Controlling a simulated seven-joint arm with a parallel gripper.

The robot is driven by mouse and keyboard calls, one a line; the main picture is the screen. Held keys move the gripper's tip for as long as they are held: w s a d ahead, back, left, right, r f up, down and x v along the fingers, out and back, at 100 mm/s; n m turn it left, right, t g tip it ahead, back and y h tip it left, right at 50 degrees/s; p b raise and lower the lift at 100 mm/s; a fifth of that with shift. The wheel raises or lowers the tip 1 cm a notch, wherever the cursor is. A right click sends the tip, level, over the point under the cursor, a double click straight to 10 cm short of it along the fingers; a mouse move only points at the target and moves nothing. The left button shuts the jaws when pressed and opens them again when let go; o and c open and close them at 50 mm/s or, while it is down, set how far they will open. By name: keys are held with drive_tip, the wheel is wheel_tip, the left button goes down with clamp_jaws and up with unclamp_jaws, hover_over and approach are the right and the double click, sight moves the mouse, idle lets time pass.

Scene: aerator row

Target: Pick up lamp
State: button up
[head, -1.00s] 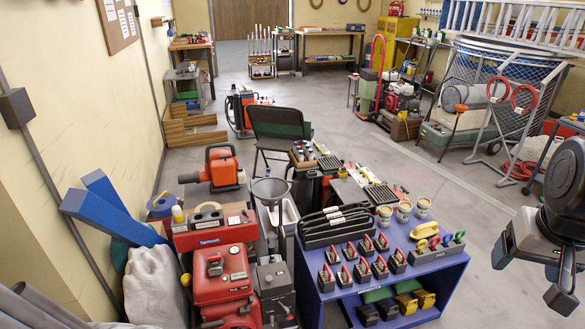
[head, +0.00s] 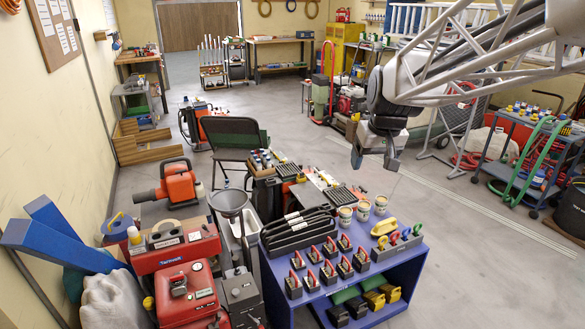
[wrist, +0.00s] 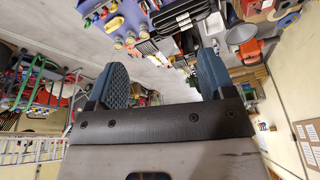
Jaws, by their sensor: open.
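I cannot pick out a lamp with certainty. A yellow handled object (head: 384,228) lies on the top right of the blue bench (head: 345,287); it could be a lamp, but it is too small to tell. Yellow-topped items (head: 374,300) sit on the bench's lower shelf. My gripper (head: 374,160) hangs in the air up and behind the bench's right side, open and empty. In the wrist view its two fingers (wrist: 160,82) are spread wide, with nothing between them. The bench shows upside down at the top of that view.
Small red-handled items (head: 329,272), a black tray (head: 297,231) and cans (head: 345,216) crowd the bench top. Red machines (head: 187,290) and a funnel (head: 228,202) stand left of it. A blue cart (head: 520,162) stands right. The floor (head: 450,240) right of the bench is clear.

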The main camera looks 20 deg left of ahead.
drive_tip(key=w+a+f+n, duration=0.1)
drive_tip(key=w+a+f, duration=0.15)
drive_tip(key=a, duration=0.45)
drive_tip(key=w+a+f+n+y, duration=0.1)
drive_tip(key=w+a, duration=0.3)
drive_tip(key=a, duration=0.4)
drive_tip(key=w+a+f+n, duration=0.1)
drive_tip(key=w+a+f, duration=0.15)
drive_tip(key=a, duration=0.45)
drive_tip(key=w+a+f+n, duration=0.1)
drive_tip(key=a+f, duration=0.3)
drive_tip(key=a, duration=0.7)
drive_tip(key=w+a+f+n, duration=0.2)
drive_tip(key=a+f, duration=0.2)
drive_tip(key=a, duration=0.7)
drive_tip(key=n+g+y, duration=0.2)
drive_tip(key=n, duration=0.3)
hover_over(133, 231)
drive_tip(key=d, duration=0.2)
wheel_tip(133, 231, down, 28)
drive_tip(key=shift+w+d+r, duration=0.1)
drive_tip(key=shift+d+r, duration=0.05)
drive_tip(key=shift+f, duration=0.2)
drive_tip(key=shift+x, duration=1.25)
